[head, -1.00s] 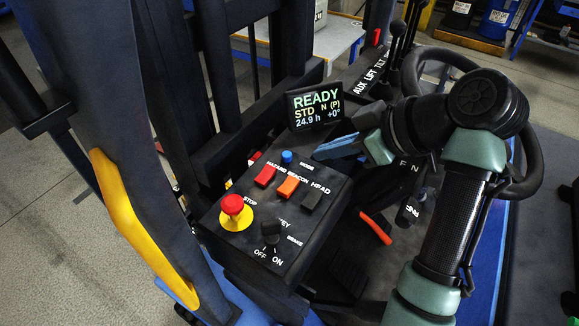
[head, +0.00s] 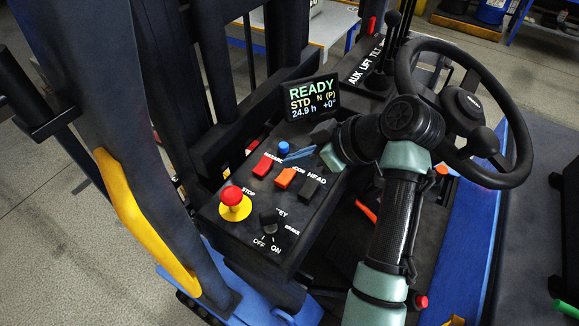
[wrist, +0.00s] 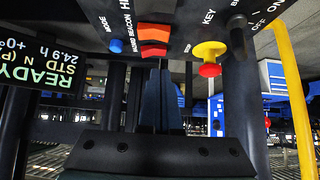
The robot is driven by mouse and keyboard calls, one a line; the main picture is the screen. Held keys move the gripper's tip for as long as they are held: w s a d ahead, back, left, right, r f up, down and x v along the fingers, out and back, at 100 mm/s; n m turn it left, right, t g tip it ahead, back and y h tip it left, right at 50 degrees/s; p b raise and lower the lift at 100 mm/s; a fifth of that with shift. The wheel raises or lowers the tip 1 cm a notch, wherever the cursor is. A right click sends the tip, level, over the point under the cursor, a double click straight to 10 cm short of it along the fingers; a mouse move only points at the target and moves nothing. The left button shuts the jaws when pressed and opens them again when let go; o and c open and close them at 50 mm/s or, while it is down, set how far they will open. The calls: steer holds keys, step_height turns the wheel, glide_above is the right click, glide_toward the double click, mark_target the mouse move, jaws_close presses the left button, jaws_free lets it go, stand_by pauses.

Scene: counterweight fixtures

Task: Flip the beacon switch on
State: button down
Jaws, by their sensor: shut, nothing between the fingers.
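The beacon switch (head: 286,178) is an orange rocker in the middle of three rockers on the dark console. In the wrist view the beacon switch (wrist: 154,31) shows beyond the red hazard switch (wrist: 153,51). My gripper (head: 287,159) has its blue fingers together, with nothing between them. Its tips are just behind the beacon switch in the head view, over part of its label. In the wrist view my gripper (wrist: 160,72) points at the rocker row, tips close below the hazard switch. I cannot tell whether the tips touch anything.
The red hazard switch (head: 263,165) and black head switch (head: 311,187) flank the beacon switch. A blue mode button (head: 283,148), red stop button (head: 232,195) and key knob (head: 269,218) are nearby. The READY display (head: 313,100) and steering wheel (head: 405,62) stand close.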

mark_target(281, 172)
steer(key=f, duration=0.1)
steer(key=f+p, duration=0.1)
steer(key=f, duration=0.1)
steer(key=a+f, duration=0.1)
steer(key=shift+w+a+f+p, duration=0.1)
steer(key=shift+w+f+p, duration=0.15)
steer(key=shift+w+p, duration=0.15)
steer(key=shift+f, duration=0.5)
steer(key=shift+f+b, duration=0.35)
steer(key=shift+b, duration=0.3)
steer(key=shift+s+a+r, duration=0.1)
steer(key=shift+s+r, duration=0.05)
steer(key=shift+w+d+r+b, duration=0.25)
steer(key=shift+w+d, duration=0.25)
steer(key=shift+w, duration=0.25)
